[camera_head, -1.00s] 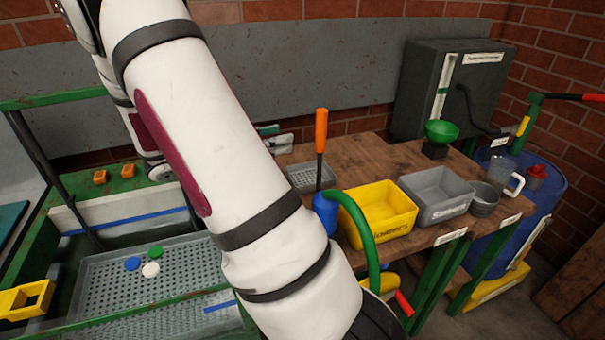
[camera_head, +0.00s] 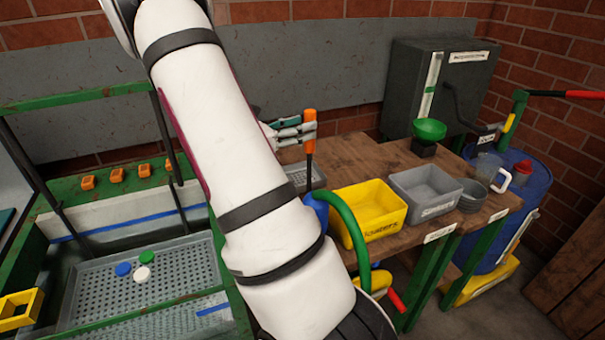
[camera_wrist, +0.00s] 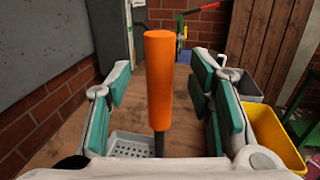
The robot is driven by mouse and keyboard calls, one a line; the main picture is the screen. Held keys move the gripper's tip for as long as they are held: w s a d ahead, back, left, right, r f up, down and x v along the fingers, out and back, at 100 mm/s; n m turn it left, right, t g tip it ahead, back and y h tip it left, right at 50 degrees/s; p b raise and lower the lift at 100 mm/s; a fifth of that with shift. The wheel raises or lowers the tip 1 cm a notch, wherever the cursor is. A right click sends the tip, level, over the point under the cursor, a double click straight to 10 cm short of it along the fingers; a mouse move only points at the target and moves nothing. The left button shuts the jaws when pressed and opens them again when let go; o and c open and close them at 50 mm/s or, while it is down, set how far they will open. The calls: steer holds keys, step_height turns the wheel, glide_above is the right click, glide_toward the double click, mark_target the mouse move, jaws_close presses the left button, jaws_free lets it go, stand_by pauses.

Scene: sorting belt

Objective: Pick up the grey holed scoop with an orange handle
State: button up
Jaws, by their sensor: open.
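The scoop's orange handle (camera_head: 310,118) stands upright on a dark shaft above the wooden table. The grey holed scoop pan (camera_head: 318,178) is partly hidden behind my arm in the head view. In the wrist view the orange handle (camera_wrist: 159,90) stands between the teal pads, with the holed grey pan (camera_wrist: 130,146) low and left behind it. My gripper (camera_head: 300,130) is open at handle height. In the wrist view the open gripper (camera_wrist: 160,85) has a finger on each side of the handle, with gaps visible on both sides.
A yellow bin (camera_head: 372,208) and a grey bin (camera_head: 425,190) stand right of the scoop. A blue container (camera_head: 318,210) with a green hose (camera_head: 350,225) is in front. A green funnel (camera_head: 429,129) and grey box (camera_head: 445,85) are behind. A green-framed sorting tray (camera_head: 90,290) lies left.

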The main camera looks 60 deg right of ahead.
steer(key=shift+x, duration=1.85)
steer(key=shift+r, duration=0.1)
jaws_close()
steer(key=shift+r, duration=0.15)
